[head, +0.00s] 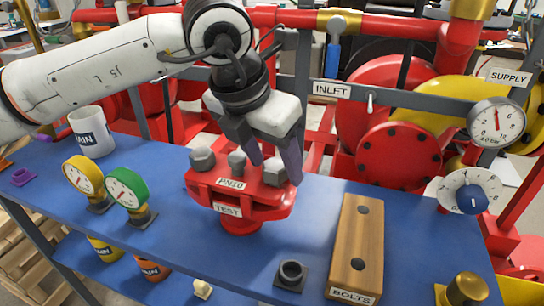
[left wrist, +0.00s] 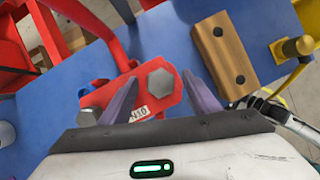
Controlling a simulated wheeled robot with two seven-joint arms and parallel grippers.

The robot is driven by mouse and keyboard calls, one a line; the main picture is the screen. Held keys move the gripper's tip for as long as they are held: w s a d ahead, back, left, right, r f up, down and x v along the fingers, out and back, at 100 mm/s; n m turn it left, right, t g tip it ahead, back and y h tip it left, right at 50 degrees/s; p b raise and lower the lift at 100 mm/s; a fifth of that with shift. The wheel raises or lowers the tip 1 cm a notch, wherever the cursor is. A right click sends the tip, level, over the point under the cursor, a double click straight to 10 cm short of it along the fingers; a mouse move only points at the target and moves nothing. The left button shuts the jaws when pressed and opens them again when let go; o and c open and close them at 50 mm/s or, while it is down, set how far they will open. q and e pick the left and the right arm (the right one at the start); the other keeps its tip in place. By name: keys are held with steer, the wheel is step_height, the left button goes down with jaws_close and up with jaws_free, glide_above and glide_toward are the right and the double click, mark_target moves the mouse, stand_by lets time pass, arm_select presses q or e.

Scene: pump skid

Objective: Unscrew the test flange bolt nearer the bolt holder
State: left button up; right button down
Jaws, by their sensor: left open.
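The red test flange (head: 240,194), labelled TEST and PN10, stands on the blue bench. Grey hex bolts stand on it: a left one (head: 202,158), a middle one (head: 237,162) and a right one (head: 275,172), the right one nearer the wooden bolt holder (head: 355,240) labelled BOLTS. My left gripper (head: 277,174) is open and points down, its purple fingers either side of the right bolt. In the left wrist view this bolt (left wrist: 160,82) shows between the spread fingertips (left wrist: 160,76), with a gap on each side.
The holder's two holes look empty. A black square socket (head: 291,275) sits left of the holder. Yellow (head: 84,176) and green (head: 127,190) gauges and a white mug (head: 91,133) stand at left. A grey rail and red pipework run behind the flange.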

arm_select(q)
steer(key=c, duration=1.1)
steer(key=shift+f+n+y+b, duration=0.2)
steer(key=shift+n+y+b, duration=0.1)
steer(key=shift+n+b, duration=0.65)
steer(key=shift+c, duration=0.3)
steer(key=n+t+y+b, duration=0.1)
steer(key=n+b, duration=0.1)
steer(key=n, duration=0.1)
steer(key=shift+b, duration=0.4)
steer(key=n+y+b, duration=0.2)
steer(key=n, duration=0.3)
steer(key=shift+r, duration=0.1)
steer(key=n, duration=0.2)
steer(key=n+y, duration=0.1)
steer(key=shift+r+n+g+y, duration=0.15)
steer(key=shift+n+g+y, duration=0.15)
steer(key=shift+n, duration=0.05)
steer(key=shift+a+n, duration=0.1)
steer(key=shift+n, duration=0.6)
steer(key=o, duration=1.2)
steer(key=shift+a, duration=0.15)
steer(key=shift+c, duration=0.2)
steer(key=shift+d, duration=0.2)
